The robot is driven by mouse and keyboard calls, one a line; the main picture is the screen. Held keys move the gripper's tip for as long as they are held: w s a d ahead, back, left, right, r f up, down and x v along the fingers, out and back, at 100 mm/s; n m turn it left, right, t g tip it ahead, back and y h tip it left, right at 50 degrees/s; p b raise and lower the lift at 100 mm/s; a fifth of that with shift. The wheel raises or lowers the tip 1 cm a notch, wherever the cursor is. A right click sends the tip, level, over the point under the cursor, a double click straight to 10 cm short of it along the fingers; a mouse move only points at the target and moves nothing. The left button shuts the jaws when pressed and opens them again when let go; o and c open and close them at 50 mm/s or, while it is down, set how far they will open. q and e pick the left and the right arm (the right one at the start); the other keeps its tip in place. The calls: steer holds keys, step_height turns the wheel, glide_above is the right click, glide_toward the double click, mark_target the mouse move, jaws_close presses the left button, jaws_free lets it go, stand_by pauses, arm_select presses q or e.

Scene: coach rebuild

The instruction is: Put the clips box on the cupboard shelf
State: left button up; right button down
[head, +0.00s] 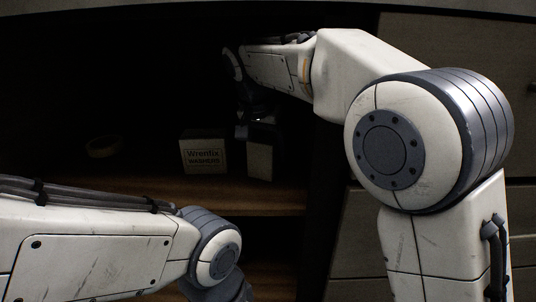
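A small pale box (259,161) stands upright at the front of the cupboard shelf (240,194), near its right end. No label can be read on it, so I cannot tell for sure that it is the clips box. My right gripper (257,122) reaches into the cupboard and points down at the top of this box. Its fingers are dark and partly lost in shadow; I cannot tell whether they grip the box or stand open around it. My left arm comes in at the lower left, and its gripper is out of view below the picture.
A box labelled Wrentix washers (204,155) stands on the shelf just left of the pale box. A tan ring like a tape roll (104,146) lies further left. The cupboard's dark side wall (326,170) is close on the right. A lower shelf (275,276) shows beneath.

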mark_target(266, 136)
jaws_free()
steer(key=shift+f, duration=0.1)
steer(key=shift+r, duration=0.35)
steer(key=p+v, duration=0.2)
steer(key=v, duration=0.1)
steer(key=shift+r+p, duration=0.1)
steer(key=shift+p, duration=0.2)
steer(key=s+a+p, duration=0.1)
steer(key=s, duration=0.2)
steer(key=s+a, duration=0.1)
steer(key=s, duration=0.2)
steer(key=s+a+p, duration=0.1)
steer(key=s+a, duration=0.1)
steer(key=s, duration=0.1)
steer(key=shift+s+p, duration=0.3)
steer(key=shift+s, duration=0.1)
steer(key=shift+s+a+f, duration=0.25)
steer(key=shift+s+f, duration=0.05)
steer(key=shift+s, duration=0.4)
